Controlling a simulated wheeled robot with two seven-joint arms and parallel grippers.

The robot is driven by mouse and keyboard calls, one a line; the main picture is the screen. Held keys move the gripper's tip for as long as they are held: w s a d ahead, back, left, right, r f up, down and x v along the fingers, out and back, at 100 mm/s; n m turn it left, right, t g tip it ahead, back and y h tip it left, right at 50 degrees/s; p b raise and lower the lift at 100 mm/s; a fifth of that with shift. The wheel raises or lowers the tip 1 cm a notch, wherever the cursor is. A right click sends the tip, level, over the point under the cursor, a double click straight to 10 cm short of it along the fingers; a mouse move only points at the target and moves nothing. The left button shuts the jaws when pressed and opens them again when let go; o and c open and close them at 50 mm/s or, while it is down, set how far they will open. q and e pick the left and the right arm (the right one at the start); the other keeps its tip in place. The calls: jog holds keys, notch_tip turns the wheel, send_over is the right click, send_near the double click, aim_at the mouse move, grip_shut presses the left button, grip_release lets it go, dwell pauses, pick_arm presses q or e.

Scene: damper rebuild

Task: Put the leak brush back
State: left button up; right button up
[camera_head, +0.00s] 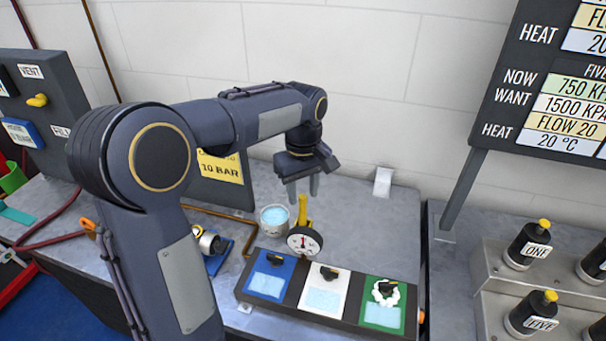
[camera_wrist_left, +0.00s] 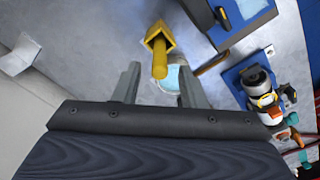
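A clear cup of pale blue liquid (camera_head: 274,218) stands on the grey bench; it also shows in the left wrist view (camera_wrist_left: 173,78). Beside it a yellow upright piece (camera_head: 302,207) rises behind a round dial gauge (camera_head: 304,241). In the left wrist view the yellow piece (camera_wrist_left: 159,52) has a blocky base and a rod pointing toward the camera. I cannot tell whether it is the leak brush; no bristles show. My left gripper (camera_head: 303,190) points down just above the cup and yellow piece. Its fingers (camera_wrist_left: 159,86) are apart with nothing gripped. My right gripper is out of view.
A block with blue, white and green panels (camera_head: 323,301) lies in front of the gauge, with a white ring on the green one. A 10 BAR sign (camera_head: 222,168) stands behind my arm. Black bottles (camera_head: 528,245) stand at right. The bench's back right is mostly clear.

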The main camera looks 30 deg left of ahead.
pick_arm(q)
notch_tip(320, 180, up, 5)
jog(key=shift+f, duration=0.2)
jog(key=shift+s+r, duration=0.1)
jog(key=shift+s, duration=0.2)
jog(key=s+d+f+m+t+h, duration=0.1)
jog(key=s+d+f+m+t, duration=0.1)
jog(key=s, duration=0.5)
jog(key=s+d+f+m+t+h, duration=0.1)
jog(key=s+d+f+m+t, duration=0.1)
jog(key=s+m, duration=0.2)
jog(key=s+d+f+m+t+h, duration=0.1)
jog(key=s+d+f+m, duration=0.1)
jog(key=s, duration=0.8)
jog(key=shift+s+d+f+m+t+h, duration=0.2)
jog(key=shift+d+m+t+h, duration=0.3)
jog(key=shift+m, duration=0.6)
